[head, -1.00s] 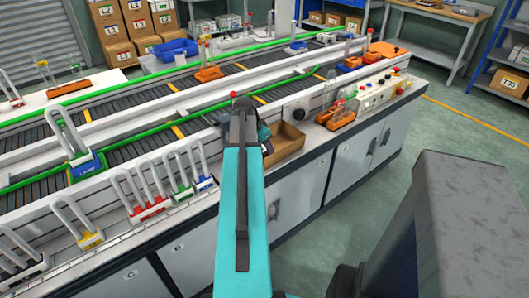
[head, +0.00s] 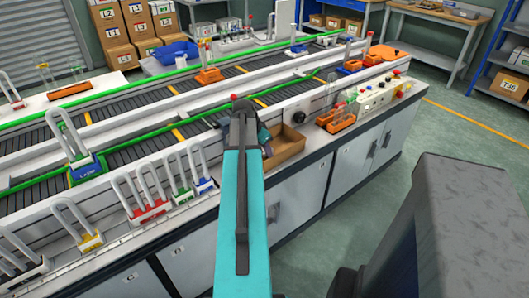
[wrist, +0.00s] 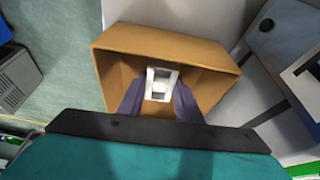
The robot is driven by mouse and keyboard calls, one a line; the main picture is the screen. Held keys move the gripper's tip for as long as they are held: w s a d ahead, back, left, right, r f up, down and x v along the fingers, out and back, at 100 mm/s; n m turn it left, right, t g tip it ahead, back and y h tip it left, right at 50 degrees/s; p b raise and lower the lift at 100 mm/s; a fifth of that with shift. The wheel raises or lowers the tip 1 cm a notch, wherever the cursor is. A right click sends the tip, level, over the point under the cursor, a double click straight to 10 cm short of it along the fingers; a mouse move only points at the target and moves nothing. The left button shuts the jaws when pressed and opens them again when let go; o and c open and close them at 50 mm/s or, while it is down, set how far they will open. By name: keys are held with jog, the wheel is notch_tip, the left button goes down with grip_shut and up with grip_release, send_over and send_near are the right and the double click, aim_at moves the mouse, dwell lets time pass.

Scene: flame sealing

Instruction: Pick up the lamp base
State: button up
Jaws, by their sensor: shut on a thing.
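The lamp base (wrist: 161,75) is a small white blocky piece with a square opening, seen in the wrist view between my fingers. My gripper (wrist: 159,98) is shut on it, with one dark finger on each side. Both are at the open cardboard box (wrist: 119,83); whether the lamp base touches the box floor I cannot tell. In the head view my gripper (head: 265,140) is at the left side of the box (head: 290,146), partly behind my arm. The lamp base is hidden there.
The box stands on the bench's front ledge. Left of it are racks with white U-shaped tubes, such as a red one (head: 152,213) and a blue one (head: 205,187). Right are an orange tray (head: 341,122) and a control panel (head: 378,98). The conveyor (head: 128,151) runs behind.

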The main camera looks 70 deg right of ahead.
notch_tip(320, 180, up, 18)
jog(key=b, duration=0.1)
dwell(0.8)
dwell(0.6)
